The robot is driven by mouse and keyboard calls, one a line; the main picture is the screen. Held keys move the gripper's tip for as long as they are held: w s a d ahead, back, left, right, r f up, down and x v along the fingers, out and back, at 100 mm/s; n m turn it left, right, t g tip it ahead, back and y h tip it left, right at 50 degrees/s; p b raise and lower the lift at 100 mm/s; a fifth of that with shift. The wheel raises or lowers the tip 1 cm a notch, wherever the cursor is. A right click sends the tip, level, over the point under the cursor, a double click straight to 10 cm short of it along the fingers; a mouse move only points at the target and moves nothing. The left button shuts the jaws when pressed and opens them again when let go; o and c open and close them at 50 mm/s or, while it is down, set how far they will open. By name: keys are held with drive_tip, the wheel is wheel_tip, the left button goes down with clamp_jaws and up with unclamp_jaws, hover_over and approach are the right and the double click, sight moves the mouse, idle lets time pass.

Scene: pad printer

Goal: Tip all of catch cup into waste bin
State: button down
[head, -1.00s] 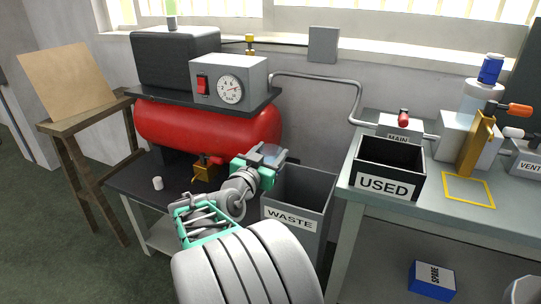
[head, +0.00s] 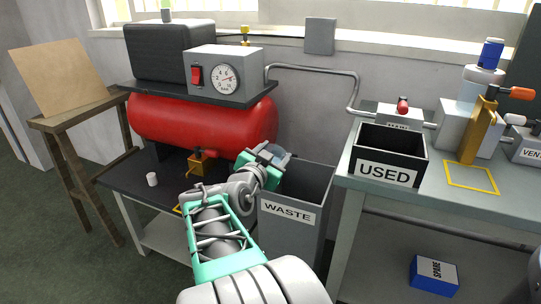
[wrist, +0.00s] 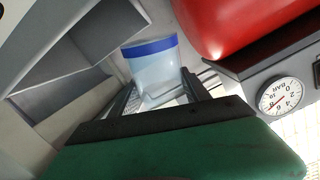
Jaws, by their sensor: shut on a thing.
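The catch cup is clear and pale with a blue rim (wrist: 150,47). It sits between the two fingers of my gripper (wrist: 160,92) in the wrist view, and the gripper is shut on it. In the head view my gripper (head: 267,160) is at the top left rear of the waste bin (head: 290,214), and the cup (head: 282,152) shows only as a small bluish patch beyond it. The bin is a grey open box labelled WASTE. Its grey walls also show at the left of the wrist view (wrist: 60,75). I cannot tell what the cup holds.
The red compressor tank (head: 200,122) with its gauge box (head: 225,72) is left of the gripper, above a dark bench (head: 125,182). A black USED box (head: 387,174) stands on the right-hand bench (head: 470,205). A pipe (head: 345,78) runs behind the bin.

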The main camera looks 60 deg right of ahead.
drive_tip(key=s+m, duration=0.1)
drive_tip(key=s+d+r+m+y+b, duration=0.1)
drive_tip(key=shift+s+d+m+t, duration=0.1)
drive_tip(key=shift+d+m+t, duration=0.05)
drive_tip(key=shift+m+t, duration=0.2)
drive_tip(key=shift+s+d+r+m+t+y+b, duration=0.1)
drive_tip(key=shift+m+t+y+b, duration=0.1)
drive_tip(key=shift+m+y+b, duration=0.25)
drive_tip(key=shift+s+r+m+t+y+b, duration=0.15)
drive_tip(key=shift+m+y+b, duration=0.1)
drive_tip(key=shift+m+b, duration=0.3)
drive_tip(key=shift+s+d+r+m+t+y+p, duration=0.25)
drive_tip(key=shift+m+t+y, duration=0.25)
drive_tip(key=shift+m, duration=0.5)
drive_tip(key=shift+s+d+r+m+t+y+p, duration=0.1)
drive_tip(key=shift+s+r+m+t+y, duration=0.15)
drive_tip(key=shift+m+t+y, duration=0.55)
drive_tip(key=shift+s+d+r+m+t+y+p, duration=0.15)
drive_tip(key=shift+s+d+m+t+p, duration=0.2)
drive_tip(key=shift+m, duration=0.9)
drive_tip(key=shift+w+a, duration=0.1)
drive_tip(key=shift+a, duration=0.05)
